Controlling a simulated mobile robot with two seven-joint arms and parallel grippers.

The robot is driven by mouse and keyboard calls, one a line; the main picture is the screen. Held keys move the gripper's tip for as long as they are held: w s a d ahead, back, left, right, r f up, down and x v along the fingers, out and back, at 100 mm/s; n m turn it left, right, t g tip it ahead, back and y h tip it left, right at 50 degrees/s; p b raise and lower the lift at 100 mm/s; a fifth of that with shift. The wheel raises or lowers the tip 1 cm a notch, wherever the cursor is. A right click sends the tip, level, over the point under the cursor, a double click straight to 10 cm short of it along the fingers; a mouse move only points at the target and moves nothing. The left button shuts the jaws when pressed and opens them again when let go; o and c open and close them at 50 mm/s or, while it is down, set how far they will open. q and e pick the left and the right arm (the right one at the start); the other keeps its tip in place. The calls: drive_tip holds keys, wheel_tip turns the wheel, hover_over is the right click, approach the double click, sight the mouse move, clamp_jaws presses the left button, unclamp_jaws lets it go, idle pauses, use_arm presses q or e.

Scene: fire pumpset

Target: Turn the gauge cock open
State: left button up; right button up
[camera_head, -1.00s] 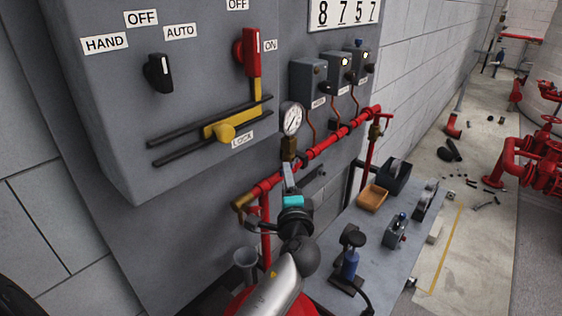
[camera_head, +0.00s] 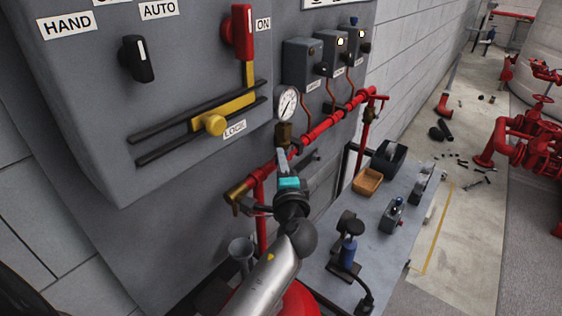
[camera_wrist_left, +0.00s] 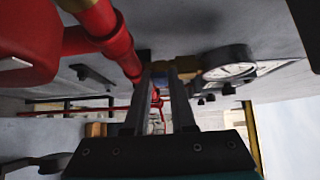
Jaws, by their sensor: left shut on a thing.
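The round white-faced gauge (camera_head: 287,104) stands on the brass gauge cock (camera_head: 284,134) above the red pipe on the panel front. My left gripper (camera_head: 283,158) reaches up from below, its fingertips at the cock just under the gauge. In the left wrist view the two fingers (camera_wrist_left: 161,72) are close together at the brass fitting, with the gauge (camera_wrist_left: 230,70) to the right. The left gripper is shut on the gauge cock; its handle is mostly hidden by the fingers, so its angle cannot be told. My right gripper is not in view.
The red pipe (camera_head: 325,124) runs close by the fingers and also shows in the left wrist view (camera_wrist_left: 112,38). The panel has a yellow slide (camera_head: 213,122) and a red lever (camera_head: 241,30). A grey bench (camera_head: 322,262) with tools and an orange tray (camera_head: 367,181) stands at right.

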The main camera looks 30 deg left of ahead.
use_arm(q)
clamp_jaws()
idle(0.9)
